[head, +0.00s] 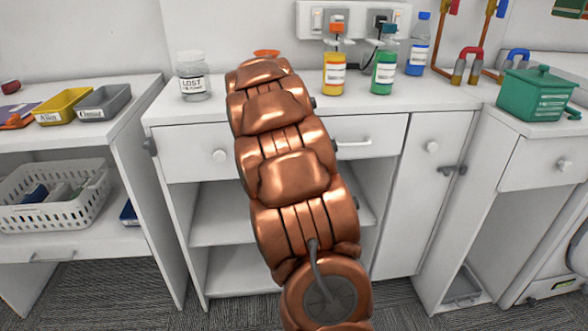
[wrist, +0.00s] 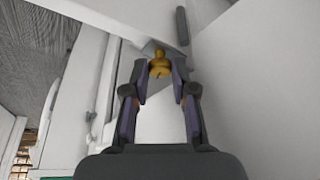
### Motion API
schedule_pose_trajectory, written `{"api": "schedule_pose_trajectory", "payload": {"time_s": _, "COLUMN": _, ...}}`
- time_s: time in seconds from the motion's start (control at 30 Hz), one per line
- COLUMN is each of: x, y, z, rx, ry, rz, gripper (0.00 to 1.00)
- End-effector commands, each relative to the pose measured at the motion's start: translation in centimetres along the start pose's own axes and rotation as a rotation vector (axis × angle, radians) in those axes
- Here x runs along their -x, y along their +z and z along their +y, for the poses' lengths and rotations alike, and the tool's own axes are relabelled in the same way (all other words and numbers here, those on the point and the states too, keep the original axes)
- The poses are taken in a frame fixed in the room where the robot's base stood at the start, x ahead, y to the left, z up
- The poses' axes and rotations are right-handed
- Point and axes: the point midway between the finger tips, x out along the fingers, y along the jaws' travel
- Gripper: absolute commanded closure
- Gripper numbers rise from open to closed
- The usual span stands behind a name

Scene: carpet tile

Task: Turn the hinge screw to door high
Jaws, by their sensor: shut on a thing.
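In the wrist view, my gripper (wrist: 160,78) is shut on a small brass-yellow knob-like piece, the hinge screw (wrist: 159,64). The screw sits between the two fingertips, against a grey plate (wrist: 151,48) on a white surface. A thin dark mark shows on the screw; its exact turn is hard to read. In the head view, my copper arm hides the gripper and the screw. A white cabinet door (head: 427,215) with a round knob stands right of the arm.
A lost-property jar (head: 194,82), yellow bottle (head: 334,72), green bottle (head: 384,70) and blue bottle (head: 418,50) stand on the counter. A green lidded box (head: 535,97) is at right. A white basket (head: 52,205) sits on the left shelf. Grey carpet (head: 110,292) lies below.

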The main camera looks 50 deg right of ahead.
Motion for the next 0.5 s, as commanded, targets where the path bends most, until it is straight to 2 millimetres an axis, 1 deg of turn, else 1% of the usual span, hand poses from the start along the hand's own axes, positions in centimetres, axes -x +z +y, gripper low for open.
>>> {"api": "schedule_pose_trajectory", "payload": {"time_s": 0.03, "x": -0.28, "y": -0.03, "z": 0.02, "rx": -0.016, "ry": 0.007, "rz": 0.000, "gripper": 1.00}}
{"api": "schedule_pose_trajectory", "payload": {"time_s": 0.2, "x": -0.23, "y": 0.01, "z": -0.02, "rx": -0.050, "ry": 0.020, "rz": 0.000, "gripper": 1.00}}
{"api": "schedule_pose_trajectory", "payload": {"time_s": 0.5, "x": -0.18, "y": 0.06, "z": 0.02, "rx": -0.061, "ry": 0.027, "rz": -0.001, "gripper": 1.00}}
